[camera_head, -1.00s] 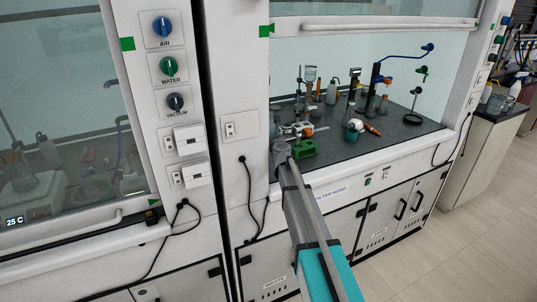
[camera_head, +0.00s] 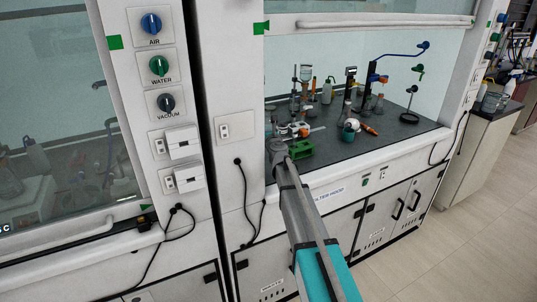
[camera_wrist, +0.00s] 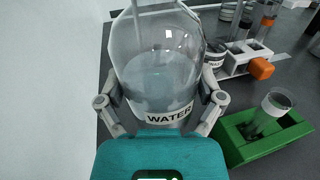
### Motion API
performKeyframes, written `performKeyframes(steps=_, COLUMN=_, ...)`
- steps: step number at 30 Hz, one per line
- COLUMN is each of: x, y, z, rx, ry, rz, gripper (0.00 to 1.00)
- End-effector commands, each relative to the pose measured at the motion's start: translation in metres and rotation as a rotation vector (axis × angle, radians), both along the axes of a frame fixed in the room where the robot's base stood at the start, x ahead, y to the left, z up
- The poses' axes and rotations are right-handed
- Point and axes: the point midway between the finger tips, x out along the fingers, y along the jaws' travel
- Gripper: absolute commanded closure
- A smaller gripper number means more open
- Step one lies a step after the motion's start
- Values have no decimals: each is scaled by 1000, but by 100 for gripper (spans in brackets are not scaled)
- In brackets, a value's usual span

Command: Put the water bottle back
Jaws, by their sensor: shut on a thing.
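The water bottle (camera_wrist: 165,60) is clear, rounded and labelled WATER, with liquid inside. In the wrist view it stands upright between the two grey fingers of my gripper (camera_wrist: 160,92), which is shut on it from both sides. Its top is cut off by the frame edge. In the head view my gripper (camera_head: 277,146) reaches into the front left of the right fumehood, beside a green block. The bottle is hard to make out there. Whether its base touches the worktop cannot be told.
A green holder (camera_wrist: 265,135) with a small glass vessel stands close right of the bottle. Behind it is a white rack (camera_wrist: 245,62) with tubes and an orange cap. A white wall (camera_wrist: 50,70) is on the left. The dark worktop (camera_head: 400,131) is freer at front right.

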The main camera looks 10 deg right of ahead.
Motion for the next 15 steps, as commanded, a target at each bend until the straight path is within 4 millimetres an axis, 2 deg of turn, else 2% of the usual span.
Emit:
performKeyframes(steps=1, x=0, y=1, z=-9, rx=0, ry=0, rz=1, gripper=75)
performKeyframes(steps=6, x=0, y=2, z=-26, rx=0, ry=0, rz=2, gripper=75)
performKeyframes(steps=15, x=0, y=2, z=-50, rx=0, ry=0, rz=3, gripper=75)
